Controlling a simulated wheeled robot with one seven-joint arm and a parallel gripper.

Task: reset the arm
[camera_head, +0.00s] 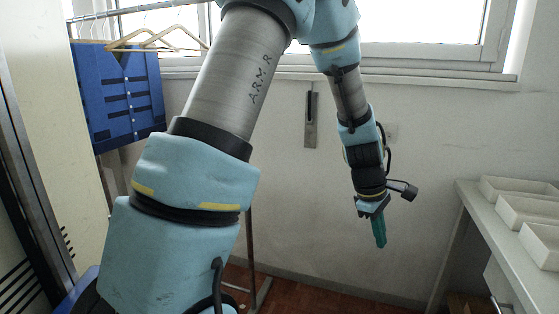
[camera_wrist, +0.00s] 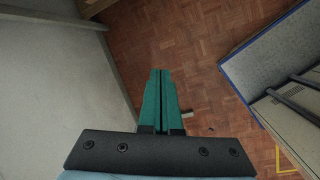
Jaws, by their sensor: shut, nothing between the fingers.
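My gripper (camera_head: 380,232) has teal fingers and points down in the head view, in front of the pale wall and left of the white table. In the wrist view my gripper (camera_wrist: 160,75) shows its two teal fingers side by side and touching, with nothing between them. Below them the wrist view shows the wooden floor (camera_wrist: 185,35). My arm reaches up from the lower left of the head view, bends at the top and hangs down to the gripper.
A white table (camera_head: 480,218) with several white trays (camera_head: 522,211) stands at the right. A blue garment (camera_head: 117,98) hangs on a rail (camera_head: 140,8) at the left, beside wooden hangers (camera_head: 150,40). A tool (camera_head: 311,120) hangs on the wall. Space around the gripper looks clear.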

